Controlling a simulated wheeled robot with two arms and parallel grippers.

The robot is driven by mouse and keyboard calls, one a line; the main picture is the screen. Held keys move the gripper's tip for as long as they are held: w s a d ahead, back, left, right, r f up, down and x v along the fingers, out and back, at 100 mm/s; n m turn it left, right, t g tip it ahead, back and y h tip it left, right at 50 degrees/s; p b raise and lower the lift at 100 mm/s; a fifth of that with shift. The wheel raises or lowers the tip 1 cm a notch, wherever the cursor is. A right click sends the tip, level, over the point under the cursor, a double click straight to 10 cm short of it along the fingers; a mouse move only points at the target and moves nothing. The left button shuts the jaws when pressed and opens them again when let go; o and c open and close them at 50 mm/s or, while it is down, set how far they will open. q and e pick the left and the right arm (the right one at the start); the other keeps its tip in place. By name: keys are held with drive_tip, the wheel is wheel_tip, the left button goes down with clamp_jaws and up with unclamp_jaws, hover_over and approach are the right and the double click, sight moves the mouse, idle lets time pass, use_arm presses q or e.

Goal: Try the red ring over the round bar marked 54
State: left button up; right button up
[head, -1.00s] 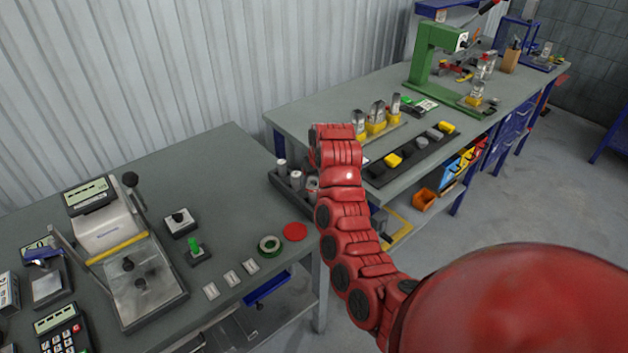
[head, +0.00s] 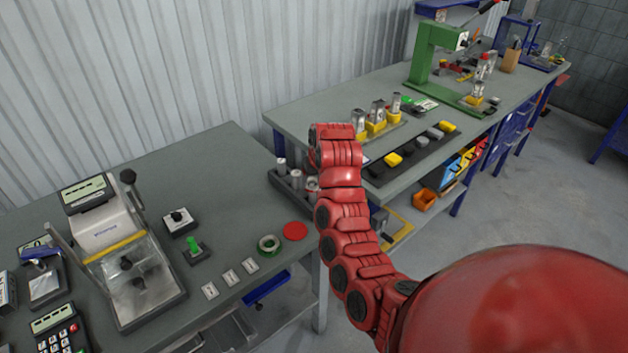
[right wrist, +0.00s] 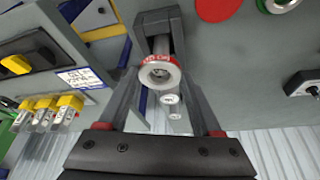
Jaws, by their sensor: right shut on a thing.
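The red ring (right wrist: 158,61), a short grey collar with a red band and small lettering, is between the fingers of my right gripper (right wrist: 160,73) in the right wrist view. Its open end faces the camera. Round grey bars stand in a dark rack (head: 291,194) in the head view, partly behind my right arm. The number 54 is not readable on any bar. I cannot tell whether the ring is around a bar or above it. My right gripper is hidden in the head view.
The near table (head: 225,170) holds a press-like device (head: 125,255), a green-white ring (head: 268,245), a flat red disc (head: 295,231) and several small white tags. The far bench (head: 300,115) holds yellow-based parts and a green press (head: 432,60).

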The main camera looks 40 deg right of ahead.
drive_tip(key=shift+f, duration=0.3)
drive_tip(key=o, duration=1.6)
drive_tip(key=shift+c, duration=0.2)
drive_tip(key=shift+s+r+b, duration=0.15)
drive_tip(key=shift+r+b, duration=0.3)
drive_tip(key=shift+r, duration=0.1)
drive_tip(key=shift+s+a+r+b, duration=0.1)
drive_tip(key=shift+s+r+b, duration=0.2)
drive_tip(key=shift+r, duration=0.4)
drive_tip(key=p+v, duration=1.2)
drive_tip(key=v, duration=0.3)
drive_tip(key=shift+p, duration=0.35)
